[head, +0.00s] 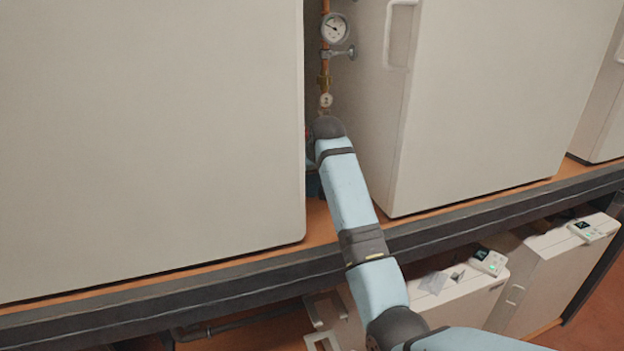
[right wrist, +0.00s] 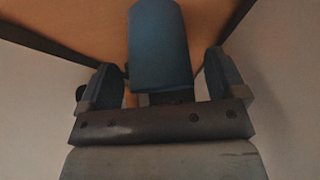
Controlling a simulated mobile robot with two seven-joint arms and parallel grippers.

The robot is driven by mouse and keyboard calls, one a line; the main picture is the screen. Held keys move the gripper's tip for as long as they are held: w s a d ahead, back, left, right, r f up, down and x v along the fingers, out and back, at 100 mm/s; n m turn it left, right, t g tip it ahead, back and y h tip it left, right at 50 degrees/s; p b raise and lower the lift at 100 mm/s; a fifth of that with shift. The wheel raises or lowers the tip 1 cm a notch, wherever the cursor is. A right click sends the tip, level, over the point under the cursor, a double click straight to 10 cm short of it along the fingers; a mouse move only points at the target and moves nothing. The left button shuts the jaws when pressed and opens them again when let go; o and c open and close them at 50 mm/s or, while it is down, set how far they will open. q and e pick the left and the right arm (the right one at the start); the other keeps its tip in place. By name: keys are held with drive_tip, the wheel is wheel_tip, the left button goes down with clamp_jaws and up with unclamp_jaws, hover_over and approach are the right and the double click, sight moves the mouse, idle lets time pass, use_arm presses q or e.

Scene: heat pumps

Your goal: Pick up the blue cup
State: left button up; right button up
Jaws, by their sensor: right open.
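The blue cup (right wrist: 160,45) is in the middle of the right wrist view, between the two fingers of my right gripper (right wrist: 162,72). The gripper is open, and gaps show between the cup and the finger on each side. The cup's lower part in the picture meets the gripper's dark body, so its far details are hidden. In the head view my right arm reaches into the gap between two large white cabinets, and its forearm and wrist hide the gripper. A small dark blue patch shows left of the wrist; I cannot tell whether it is cup or finger. My left gripper is out of view.
A white cabinet (head: 150,120) stands left of the narrow gap and another (head: 480,90) stands right of it. A copper pipe with a round gauge (head: 335,28) rises at the back. The orange shelf has a dark front rail (head: 150,296). Smaller white units (head: 460,300) sit below.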

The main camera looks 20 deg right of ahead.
drive_tip(key=shift+w+f, duration=0.4)
drive_tip(key=shift+f, duration=0.2)
drive_tip(key=c, duration=1.1)
drive_tip(key=shift+o, duration=0.2)
drive_tip(key=shift+r, duration=0.15)
